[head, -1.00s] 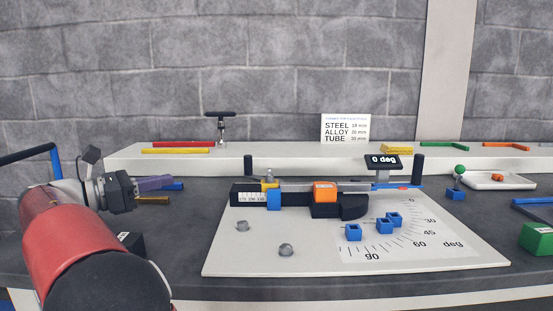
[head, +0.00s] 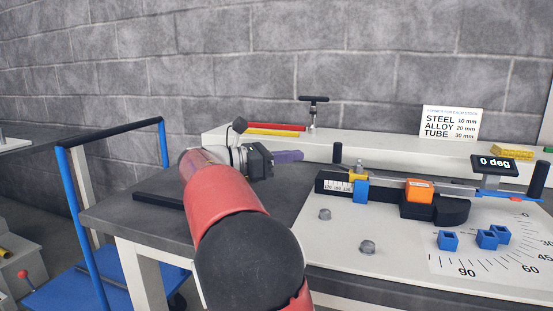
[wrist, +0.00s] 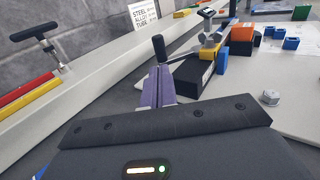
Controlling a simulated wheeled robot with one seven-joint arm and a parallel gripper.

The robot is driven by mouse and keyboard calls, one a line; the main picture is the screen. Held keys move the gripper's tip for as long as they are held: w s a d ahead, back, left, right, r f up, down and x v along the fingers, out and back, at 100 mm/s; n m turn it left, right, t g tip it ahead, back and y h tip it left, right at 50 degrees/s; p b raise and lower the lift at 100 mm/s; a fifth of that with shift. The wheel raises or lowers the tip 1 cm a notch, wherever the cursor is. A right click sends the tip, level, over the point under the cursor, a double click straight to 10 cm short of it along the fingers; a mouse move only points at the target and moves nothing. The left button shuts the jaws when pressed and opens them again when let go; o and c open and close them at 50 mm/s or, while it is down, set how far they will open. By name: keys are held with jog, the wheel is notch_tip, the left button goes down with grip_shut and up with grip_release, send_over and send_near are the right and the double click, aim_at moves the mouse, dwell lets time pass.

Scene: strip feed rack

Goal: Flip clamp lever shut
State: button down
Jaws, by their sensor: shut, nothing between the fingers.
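My gripper (head: 288,156) is shut and empty, its purple fingers held left of the black-based clamp fixture (head: 330,187). In the wrist view the shut fingers (wrist: 158,88) point toward an upright black handle (wrist: 159,48) at the fixture's near end. This handle, probably the clamp lever, also stands upright in the head view (head: 337,153). I cannot tell whether the fingers touch it. A second upright black handle (head: 538,180) stands at the fixture's right end. A grey bar lies along the fixture, past a yellow-and-blue block (head: 361,190) and an orange block (head: 419,191).
The white board (head: 320,240) carries two grey knobs, several blue blocks and an angle scale. A raised white ledge (head: 380,153) behind holds red and yellow strips and a T-handle (head: 313,110). A blue-framed cart (head: 82,215) stands left of the table.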

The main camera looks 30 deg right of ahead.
aim_at(334, 151)
jog(key=x, duration=0.8)
